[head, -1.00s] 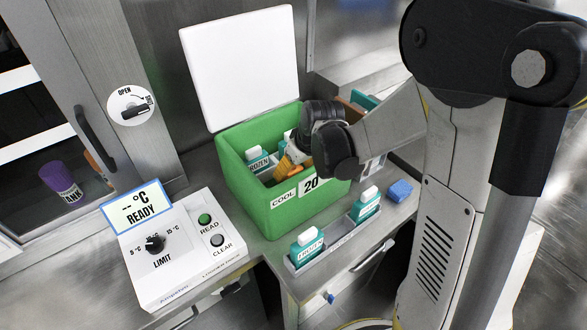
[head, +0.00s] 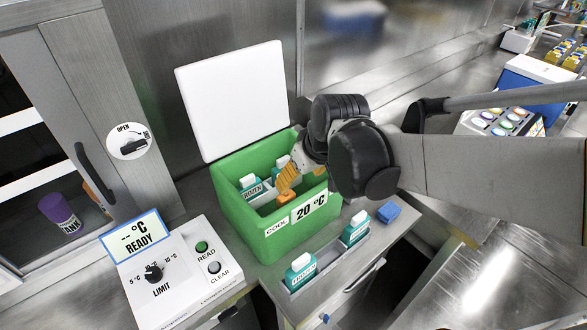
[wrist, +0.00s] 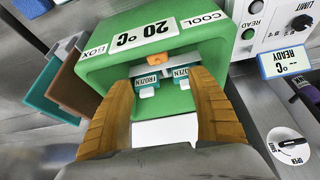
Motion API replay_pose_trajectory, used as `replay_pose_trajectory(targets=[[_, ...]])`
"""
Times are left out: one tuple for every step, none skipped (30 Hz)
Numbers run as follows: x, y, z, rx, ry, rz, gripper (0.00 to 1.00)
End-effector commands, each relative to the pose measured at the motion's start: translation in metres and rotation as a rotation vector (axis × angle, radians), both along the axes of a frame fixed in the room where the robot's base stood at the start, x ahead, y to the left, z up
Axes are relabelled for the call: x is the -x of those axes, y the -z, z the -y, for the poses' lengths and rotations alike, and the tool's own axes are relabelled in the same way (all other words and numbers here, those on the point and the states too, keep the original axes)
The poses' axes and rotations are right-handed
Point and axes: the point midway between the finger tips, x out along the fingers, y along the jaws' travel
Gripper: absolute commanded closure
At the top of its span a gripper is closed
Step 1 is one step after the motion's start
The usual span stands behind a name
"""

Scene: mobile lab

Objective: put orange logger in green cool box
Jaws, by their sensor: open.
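The green cool box (head: 240,228) stands on the steel bench with its white lid (head: 236,100) open. The orange logger (head: 286,197) is inside it, close to the labelled front wall; the wrist view also shows it (wrist: 155,57) there. My gripper (head: 289,178) is over the box opening with its ochre fingers pointing down. In the wrist view the fingers (wrist: 157,78) are spread wide with nothing held between them, and the logger shows beyond the tips. Frozen packs (head: 251,186) stand in the box behind the logger. My wrist hides the box's right part.
A white READY console (head: 190,280) stands left of the box. A rack with two frozen bottles (head: 301,270) and a blue block (head: 388,212) are in front. Teal (wrist: 45,98) and brown slabs (wrist: 85,80) stand beside the box. A glass-door cabinet (head: 82,155) is at left.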

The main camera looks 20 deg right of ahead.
Motion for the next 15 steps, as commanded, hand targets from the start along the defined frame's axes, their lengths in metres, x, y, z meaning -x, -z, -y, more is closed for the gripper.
replay_pose_trajectory(targets=[[0.018, -0.010, -0.004, 0.000, 0.025, 0.019, 0.32], [0.027, -0.016, -0.005, -0.002, 0.043, 0.031, 0.32], [0.039, -0.022, -0.006, -0.003, 0.068, 0.050, 0.32], [0.048, -0.026, -0.007, -0.006, 0.086, 0.062, 0.32], [0.056, -0.030, -0.008, -0.008, 0.101, 0.076, 0.32], [0.067, -0.033, -0.008, -0.010, 0.122, 0.091, 0.32], [0.074, -0.035, -0.009, -0.015, 0.137, 0.104, 0.32], [0.081, -0.037, -0.009, -0.018, 0.151, 0.115, 0.32], [0.088, -0.038, -0.009, -0.021, 0.166, 0.129, 0.32], [0.093, -0.039, -0.010, -0.024, 0.175, 0.137, 0.32], [0.098, -0.039, -0.010, -0.027, 0.186, 0.145, 0.32], [0.102, -0.040, -0.010, -0.031, 0.195, 0.155, 0.32], [0.105, -0.040, -0.010, -0.033, 0.202, 0.160, 0.32], [0.107, -0.040, -0.010, -0.034, 0.206, 0.164, 0.32], [0.109, -0.040, -0.010, -0.035, 0.211, 0.168, 0.32]])
